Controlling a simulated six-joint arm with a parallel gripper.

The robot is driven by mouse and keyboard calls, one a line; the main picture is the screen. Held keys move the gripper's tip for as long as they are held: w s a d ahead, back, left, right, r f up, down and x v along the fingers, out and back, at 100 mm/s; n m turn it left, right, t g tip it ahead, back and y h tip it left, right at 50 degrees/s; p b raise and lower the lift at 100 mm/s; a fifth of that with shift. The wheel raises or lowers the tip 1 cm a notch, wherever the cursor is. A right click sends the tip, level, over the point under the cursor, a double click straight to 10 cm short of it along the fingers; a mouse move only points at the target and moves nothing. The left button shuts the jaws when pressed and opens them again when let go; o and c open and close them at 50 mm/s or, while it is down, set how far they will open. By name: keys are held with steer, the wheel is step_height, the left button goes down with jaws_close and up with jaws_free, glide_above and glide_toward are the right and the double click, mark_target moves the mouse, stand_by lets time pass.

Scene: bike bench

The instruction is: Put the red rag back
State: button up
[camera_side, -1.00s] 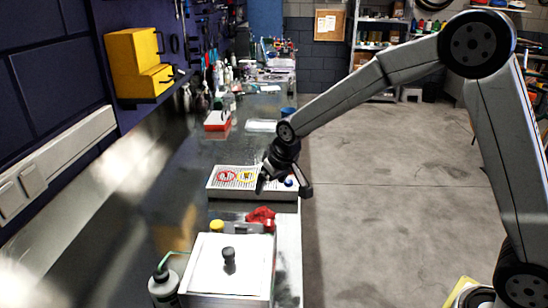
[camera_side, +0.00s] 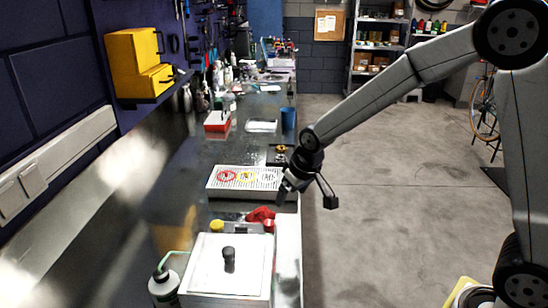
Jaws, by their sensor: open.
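The red rag (camera_side: 261,214) lies crumpled on the bench between the white lidded box and the tray with printed labels. Part of it is hidden behind the box's back edge and the dark item beside it. My gripper (camera_side: 307,198) is open and empty. In the picture it is above and to the right of the rag, near the bench's right edge and the tray's right end. It does not touch the rag.
The white box (camera_side: 205,262) with a black knob stands in front. A bottle (camera_side: 163,285) is left of it and a yellow-capped item (camera_side: 216,226) behind it. The labelled tray (camera_side: 213,188) lies beyond the rag. A blue cup (camera_side: 288,118) stands farther back.

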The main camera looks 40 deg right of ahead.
steer(key=s+d+f+g, duration=0.1)
steer(key=s+d+f, duration=0.1)
steer(key=s, duration=1.4)
steer(key=shift+s+f, duration=0.35)
steer(key=shift+f, duration=0.2)
